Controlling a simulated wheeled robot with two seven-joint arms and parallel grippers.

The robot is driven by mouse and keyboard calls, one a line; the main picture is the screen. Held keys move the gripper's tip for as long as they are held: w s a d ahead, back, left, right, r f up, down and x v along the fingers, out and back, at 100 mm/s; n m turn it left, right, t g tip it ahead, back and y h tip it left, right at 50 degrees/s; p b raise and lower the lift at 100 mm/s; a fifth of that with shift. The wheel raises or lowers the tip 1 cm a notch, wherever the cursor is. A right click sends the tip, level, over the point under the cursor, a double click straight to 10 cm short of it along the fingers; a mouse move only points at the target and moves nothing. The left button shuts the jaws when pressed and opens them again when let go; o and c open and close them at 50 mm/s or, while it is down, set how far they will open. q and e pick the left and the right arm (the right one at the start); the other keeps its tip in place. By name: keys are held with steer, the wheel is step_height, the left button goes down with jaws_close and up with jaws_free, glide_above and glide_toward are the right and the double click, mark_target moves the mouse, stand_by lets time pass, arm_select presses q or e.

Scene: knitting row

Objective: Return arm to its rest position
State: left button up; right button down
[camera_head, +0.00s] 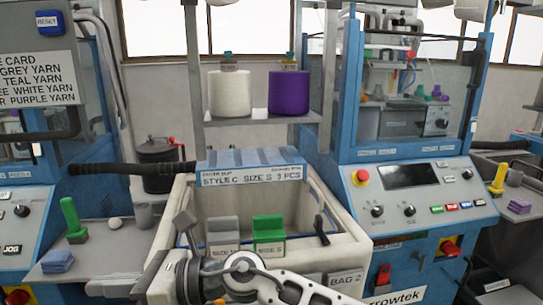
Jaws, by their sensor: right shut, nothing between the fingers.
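My right arm (250,270) comes in at the bottom, in front of the pale bin marked BAG 2. My right gripper (186,222) shows small and partly hidden, pointing up near the bin's left side. It is shut and holds nothing. My left gripper is not in view.
Blue machines stand on both sides, with a control panel (410,195) at right. White (230,93) and purple (289,92) yarn cones stand on a shelf. A green-handled object (72,218) stands left.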

steer(key=w+d+r+m+t+y, duration=0.1)
steer(key=w+d+r+m+t, duration=0.25)
steer(key=m+t, duration=0.4)
steer(key=w+d+r+m+t+y, duration=0.15)
steer(key=d+m+t, duration=0.3)
steer(key=m, duration=0.55)
steer(key=w+d+f+m+t+h, duration=0.2)
steer(key=d+f+m+t+h, duration=0.2)
steer(key=d+m+h, duration=0.5)
steer(key=w+d+f+m+t+h, duration=0.3)
steer(key=d+f+m+h, duration=0.25)
steer(key=m, duration=0.45)
steer(key=s+d+f+m+g+h, duration=0.5)
steer(key=s+d+f+m, duration=0.3)
steer(key=d+f, duration=0.4)
steer(key=s+d+f+m+g, duration=0.3)
steer(key=s+d+f+g, duration=0.1)
steer(key=s, duration=0.5)
steer(key=s+d+f+m+g, duration=0.3)
steer(key=s+d+g, duration=0.2)
steer(key=s, duration=0.4)
steer(key=w+a+f+t+y, duration=0.2)
steer(key=w+a+f+t, duration=0.3)
steer(key=f, duration=0.4)
steer(key=shift+w+a+f+t, duration=0.2)
steer(key=shift+w+t, duration=0.3)
steer(key=shift+t, duration=0.4)
